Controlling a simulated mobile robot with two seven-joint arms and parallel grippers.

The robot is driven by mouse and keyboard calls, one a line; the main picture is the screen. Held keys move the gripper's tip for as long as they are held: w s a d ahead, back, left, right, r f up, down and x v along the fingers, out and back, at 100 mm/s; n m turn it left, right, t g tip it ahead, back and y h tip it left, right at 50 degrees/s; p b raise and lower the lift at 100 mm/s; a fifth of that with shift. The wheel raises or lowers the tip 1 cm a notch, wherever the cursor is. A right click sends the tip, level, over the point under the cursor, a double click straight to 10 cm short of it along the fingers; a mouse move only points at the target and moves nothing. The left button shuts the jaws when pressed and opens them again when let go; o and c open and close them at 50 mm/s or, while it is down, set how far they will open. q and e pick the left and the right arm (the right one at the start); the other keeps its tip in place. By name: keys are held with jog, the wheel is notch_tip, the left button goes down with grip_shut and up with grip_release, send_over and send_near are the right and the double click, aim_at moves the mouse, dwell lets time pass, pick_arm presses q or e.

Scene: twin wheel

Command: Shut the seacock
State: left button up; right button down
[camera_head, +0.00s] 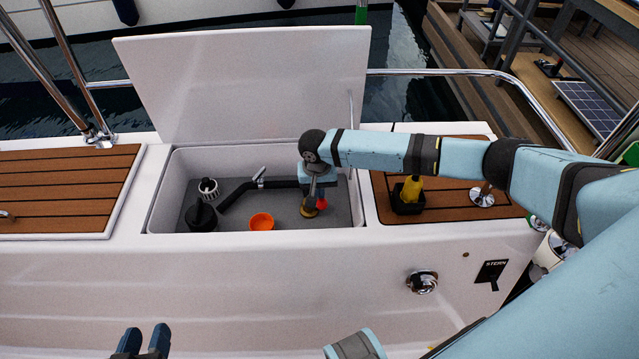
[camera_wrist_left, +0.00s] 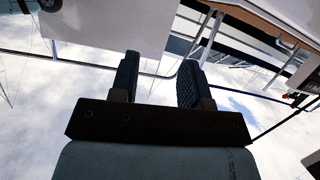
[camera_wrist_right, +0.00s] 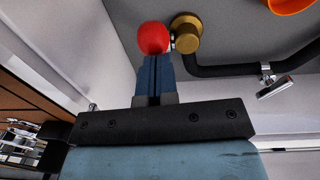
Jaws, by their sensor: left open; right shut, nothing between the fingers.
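The seacock is in the open locker, with a round brass body (camera_head: 308,211) and a red ball knob (camera_head: 321,203). In the right wrist view the red knob (camera_wrist_right: 154,38) lies just beyond my fingertips, beside the brass body (camera_wrist_right: 186,31). My right gripper (camera_wrist_right: 155,60) points down into the locker, shut and empty. Its tips overlap the knob's near edge in the picture; I cannot tell if they touch. In the head view my arm hides part of the seacock. My left gripper (camera_head: 143,340) is open and empty in front of the bench; it also shows in the left wrist view (camera_wrist_left: 158,75).
A black hose (camera_head: 237,193) runs left from the seacock, near a metal lever (camera_head: 259,174). An orange cup (camera_head: 261,221) and dark fittings (camera_head: 201,216) stand in the locker. The raised lid (camera_head: 240,85) stands behind. A yellow item in a black holder (camera_head: 409,198) sits right.

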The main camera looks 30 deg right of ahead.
jog(key=shift+s+r+p, duration=0.1)
jog(key=shift+s+p, duration=0.05)
jog(key=shift+p, duration=0.35)
pick_arm(q)
jog(key=shift+s+a+f+g+y+p, duration=0.25)
jog(key=shift+s+a+f+g, duration=0.1)
jog(key=shift+a+f+g, duration=0.15)
jog(key=shift+s+a+f+g+y+p, duration=0.2)
jog(key=shift+s+a+f+g+y, duration=0.15)
jog(key=shift+f, duration=0.2)
